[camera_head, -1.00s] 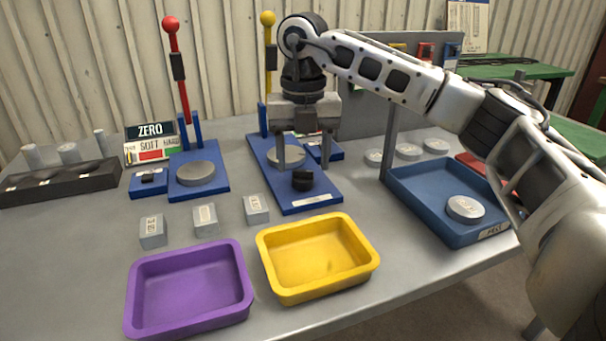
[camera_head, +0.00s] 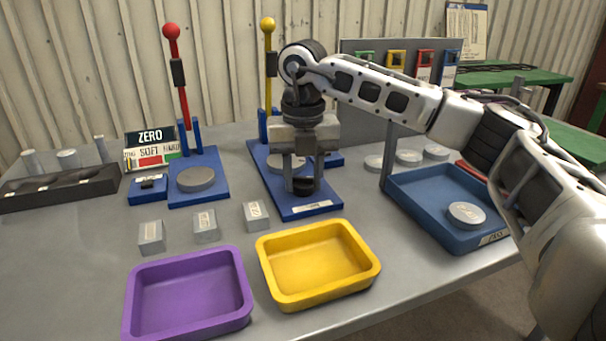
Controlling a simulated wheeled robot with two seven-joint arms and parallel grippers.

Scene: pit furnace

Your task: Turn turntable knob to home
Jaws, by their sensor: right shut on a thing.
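The black turntable knob (camera_head: 304,186) sits on the front part of a blue base plate (camera_head: 311,206) with a pale label on its front edge. A grey disc (camera_head: 281,163) lies on the same plate behind it, partly hidden by my gripper. My right gripper (camera_head: 304,184) points down from above, with its fingers on either side of the knob, shut on it. The fingers cover part of the knob, so its pointing direction cannot be read. My left gripper is not in view.
A yellow tray (camera_head: 318,297) and a purple tray (camera_head: 190,328) stand in front. A blue tray (camera_head: 425,231) with a metal disc (camera_head: 466,214) is at right. A red-knobbed lever (camera_head: 181,80) and a yellow-knobbed lever (camera_head: 269,70) rise behind. Small grey blocks (camera_head: 206,226) stand at left.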

